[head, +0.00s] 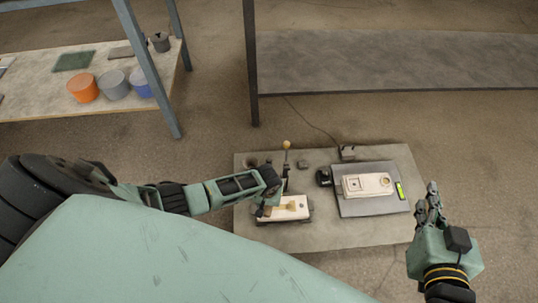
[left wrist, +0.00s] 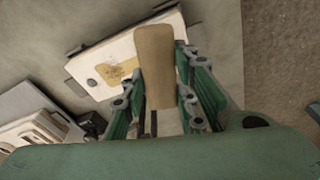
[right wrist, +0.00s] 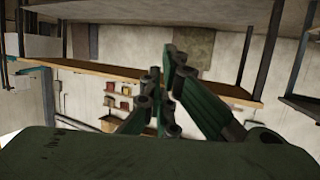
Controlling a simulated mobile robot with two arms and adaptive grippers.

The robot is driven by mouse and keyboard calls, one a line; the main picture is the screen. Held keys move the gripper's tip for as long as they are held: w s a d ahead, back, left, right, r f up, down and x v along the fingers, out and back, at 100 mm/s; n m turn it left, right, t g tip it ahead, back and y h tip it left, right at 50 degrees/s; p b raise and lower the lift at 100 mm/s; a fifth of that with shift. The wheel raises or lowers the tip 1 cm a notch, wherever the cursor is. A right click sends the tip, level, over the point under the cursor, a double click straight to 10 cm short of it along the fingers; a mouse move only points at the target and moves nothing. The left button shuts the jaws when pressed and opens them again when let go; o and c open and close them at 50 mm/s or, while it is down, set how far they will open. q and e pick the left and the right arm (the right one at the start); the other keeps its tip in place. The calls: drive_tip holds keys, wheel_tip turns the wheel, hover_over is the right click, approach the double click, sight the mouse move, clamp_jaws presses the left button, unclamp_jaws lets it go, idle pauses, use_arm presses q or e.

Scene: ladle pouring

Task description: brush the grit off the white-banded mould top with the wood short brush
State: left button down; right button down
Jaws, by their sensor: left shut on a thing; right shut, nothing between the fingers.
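A white block-shaped mould top (head: 296,214) lies on the slab below my left gripper (head: 270,194), with a tan-brown grit patch on its upper face. It also shows in the left wrist view (left wrist: 88,57), where the patch lies beside the brush. My left gripper is shut on the wood short brush (left wrist: 155,60), whose pale wooden body stands between the fingers. The brush's far end overlaps the block in that view; I cannot tell whether it touches. My right gripper (head: 431,195) is shut and empty, raised right of the slab.
The grey slab (head: 330,234) also bears a pale mould part (head: 367,184) on a dark plate (head: 375,207), a level (head: 401,190), a black object (head: 323,177) and an upright rod with a round knob (head: 286,145). A table with tubs (head: 83,88) stands back left.

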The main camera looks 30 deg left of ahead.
use_arm(q)
drive_tip(key=shift+r+p, duration=0.3)
drive_tip(key=shift+r, duration=0.1)
drive_tip(key=shift+r+p, duration=0.25)
drive_tip(key=shift+p, duration=0.05)
drive_tip(key=shift+r+p, duration=0.6)
drive_tip(key=shift+p, duration=0.05)
use_arm(e)
drive_tip(key=s+d+f+g+h, duration=0.2)
drive_tip(key=s+d+f+g, duration=0.2)
drive_tip(key=s+f+g, duration=0.3)
drive_tip(key=shift+s+f, duration=1.35)
use_arm(q)
drive_tip(key=shift+r+p, duration=0.8)
drive_tip(key=shift+p, duration=0.15)
drive_tip(key=shift+r+p, duration=0.6)
drive_tip(key=shift+p, duration=0.05)
drive_tip(key=shift+r, duration=0.15)
use_arm(e)
drive_tip(key=s+d+g, duration=0.2)
drive_tip(key=s+g, duration=0.1)
drive_tip(key=s, duration=0.3)
drive_tip(key=shift+s+f+m+h, duration=0.3)
drive_tip(key=shift+h, duration=0.1)
